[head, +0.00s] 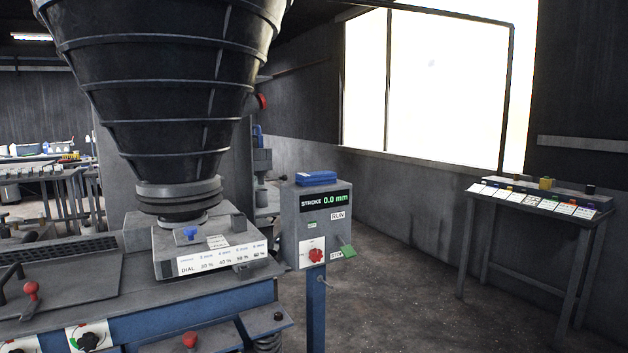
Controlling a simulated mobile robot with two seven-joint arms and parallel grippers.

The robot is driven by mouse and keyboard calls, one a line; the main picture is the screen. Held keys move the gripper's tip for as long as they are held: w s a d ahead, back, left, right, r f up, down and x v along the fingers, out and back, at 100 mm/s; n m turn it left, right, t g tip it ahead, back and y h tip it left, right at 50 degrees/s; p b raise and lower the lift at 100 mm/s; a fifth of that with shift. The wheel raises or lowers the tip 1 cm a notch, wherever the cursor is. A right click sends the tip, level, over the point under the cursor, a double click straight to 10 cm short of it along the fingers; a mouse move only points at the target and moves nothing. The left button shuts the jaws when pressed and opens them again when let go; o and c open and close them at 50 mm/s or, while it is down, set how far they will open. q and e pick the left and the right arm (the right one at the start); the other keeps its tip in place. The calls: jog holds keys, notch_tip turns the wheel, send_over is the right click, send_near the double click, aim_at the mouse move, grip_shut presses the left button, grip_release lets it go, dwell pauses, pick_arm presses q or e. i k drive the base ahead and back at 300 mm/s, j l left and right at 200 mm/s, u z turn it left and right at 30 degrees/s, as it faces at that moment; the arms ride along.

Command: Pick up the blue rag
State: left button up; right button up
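A blue rag (316,178) lies folded on top of the grey control box (289,230), above the display reading "STROKE 0.0 mm". The box stands on a blue post near the middle of the head view. Neither of my grippers shows in the head view.
A large dark ribbed hopper (160,70) hangs over the machine deck (75,285) at the left, close to the box. A table (530,204) with labelled cards and small items stands at the right. The floor (400,230) between box and table is clear.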

aim_at(324, 178)
jog(key=u, duration=1.4)
jog(key=z, duration=1.4)
jog(key=i+l, duration=0.65)
jog(key=i, duration=0.25)
